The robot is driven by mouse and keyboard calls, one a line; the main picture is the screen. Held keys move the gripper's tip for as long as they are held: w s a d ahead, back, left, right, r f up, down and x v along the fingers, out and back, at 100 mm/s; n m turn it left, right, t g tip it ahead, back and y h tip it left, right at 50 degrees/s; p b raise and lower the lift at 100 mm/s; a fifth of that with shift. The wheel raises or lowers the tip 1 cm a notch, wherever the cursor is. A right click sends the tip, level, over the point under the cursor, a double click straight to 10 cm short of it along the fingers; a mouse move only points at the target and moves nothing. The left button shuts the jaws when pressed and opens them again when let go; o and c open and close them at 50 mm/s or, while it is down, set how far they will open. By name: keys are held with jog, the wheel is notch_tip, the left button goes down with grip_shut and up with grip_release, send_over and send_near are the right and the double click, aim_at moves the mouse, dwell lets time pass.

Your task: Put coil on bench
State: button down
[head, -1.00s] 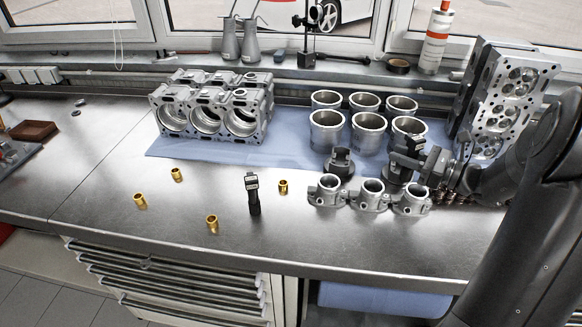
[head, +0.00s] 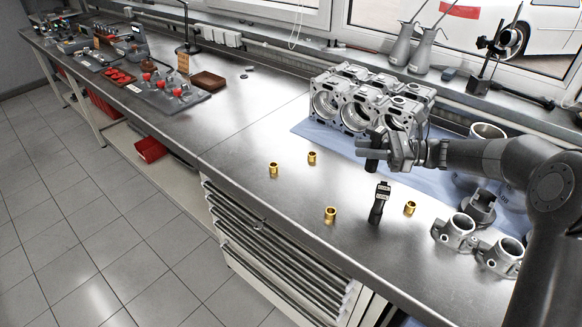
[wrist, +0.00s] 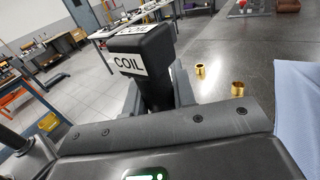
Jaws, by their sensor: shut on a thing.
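A black coil (head: 374,161) is held upright between the fingers of my gripper (head: 371,148), in front of the engine block in the head view. In the wrist view the coil (wrist: 146,62) fills the space between the fingers, with white COIL labels on its head. I cannot tell the exact height of the held coil above the bench.
Several brass bushings (head: 330,215) stand around the second coil. An engine block (head: 360,105) sits on a blue mat (head: 305,130). Silver housings (head: 455,232) stand at the right. The bench left of the bushings is clear, up to a brown block (head: 208,82).

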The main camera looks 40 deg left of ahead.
jog(key=shift+s+a+f, duration=0.6)
jog(key=shift+a+f, duration=1.2)
jog(key=shift+a, duration=0.15)
jog(key=shift+s+a+f, duration=0.55)
jog(key=shift+a+f, duration=1.3)
jog(key=shift+a, duration=0.1)
jog(key=shift+s+a+f, duration=0.6)
jog(key=shift+a+f, duration=1.2)
jog(key=shift+a, duration=0.15)
jog(key=shift+f, duration=0.15)
jog(key=c, duration=1.2)
grip_release()
jog(key=v, duration=1.2)
